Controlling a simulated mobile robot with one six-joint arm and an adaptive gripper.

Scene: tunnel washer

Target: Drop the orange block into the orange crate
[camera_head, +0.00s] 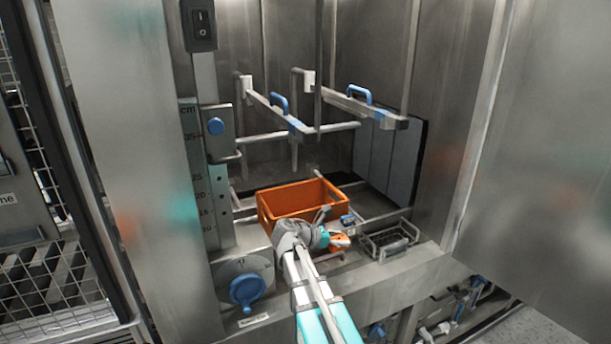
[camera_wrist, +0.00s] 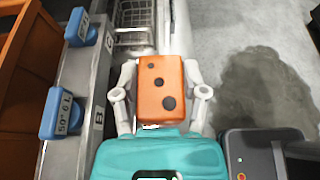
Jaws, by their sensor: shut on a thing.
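The orange block (camera_wrist: 165,88) has dark dots on its face. It sits between the two fingers of my gripper (camera_wrist: 163,92) in the wrist view, and the gripper is shut on it. In the head view my gripper (camera_head: 341,240) is at the front of the washer opening, with the orange block (camera_head: 338,242) partly hidden. The orange crate (camera_head: 318,202) stands inside the chamber, behind and to the left of the gripper. In the wrist view part of the crate (camera_wrist: 25,75) shows at the left edge. The block is outside the crate.
A small wire basket (camera_head: 390,240) is to the right of my gripper. Metal bars with blue handles (camera_head: 358,94) hang above the crate. A blue knob (camera_head: 247,290) is on the front panel. Two blue labelled tabs (camera_wrist: 57,113) stand on the rail beside the crate.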

